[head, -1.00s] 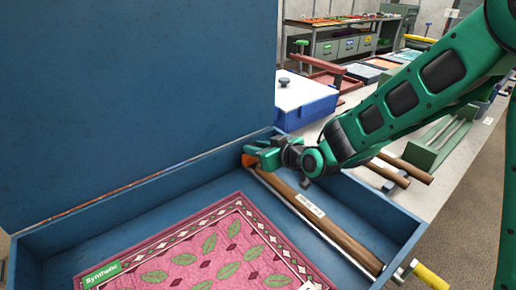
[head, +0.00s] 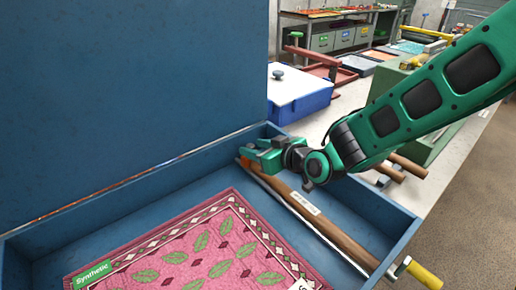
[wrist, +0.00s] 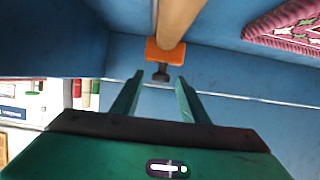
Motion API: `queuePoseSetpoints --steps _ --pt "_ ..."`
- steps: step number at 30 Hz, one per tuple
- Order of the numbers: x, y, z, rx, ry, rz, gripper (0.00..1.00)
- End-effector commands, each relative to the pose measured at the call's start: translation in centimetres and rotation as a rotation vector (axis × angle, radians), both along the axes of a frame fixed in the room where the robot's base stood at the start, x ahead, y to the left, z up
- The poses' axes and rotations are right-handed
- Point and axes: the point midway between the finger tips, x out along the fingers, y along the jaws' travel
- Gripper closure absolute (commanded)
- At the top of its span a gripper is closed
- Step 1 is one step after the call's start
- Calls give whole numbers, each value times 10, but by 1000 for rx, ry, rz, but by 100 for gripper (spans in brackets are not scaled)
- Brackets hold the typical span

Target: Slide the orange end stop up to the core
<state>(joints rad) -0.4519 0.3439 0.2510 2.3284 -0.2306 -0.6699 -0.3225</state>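The orange end stop (wrist: 165,52) is at the far end of the brown core (wrist: 180,14) in the wrist view; a small dark knob (wrist: 161,72) sticks out of it toward me. From this angle I cannot tell whether stop and core touch. My gripper (wrist: 159,77) is open, its two green fingertips on either side of the knob, with gaps visible. In the head view the end stop (head: 245,162) is partly hidden by my gripper (head: 255,156). The core (head: 325,226) lies along the right side of the blue box, with a white label.
The blue box (head: 395,222) has a tall raised lid (head: 130,90). A pink patterned rug (head: 160,258) lies inside, left of the core. A yellow-handled crank (head: 422,276) is at the front right corner. A blue case (head: 300,97) stands behind.

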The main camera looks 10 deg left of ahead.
Motion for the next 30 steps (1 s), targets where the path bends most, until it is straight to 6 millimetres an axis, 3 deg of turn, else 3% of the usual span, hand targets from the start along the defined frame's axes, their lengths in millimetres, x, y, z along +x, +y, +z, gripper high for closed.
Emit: queuePoseSetpoints --steps 8,21,30 --pt "-8 -11 6 0 0 -1 60" --pt "-48 -67 33 0 -1 -2 60" --pt "-59 -80 40 0 0 1 60"
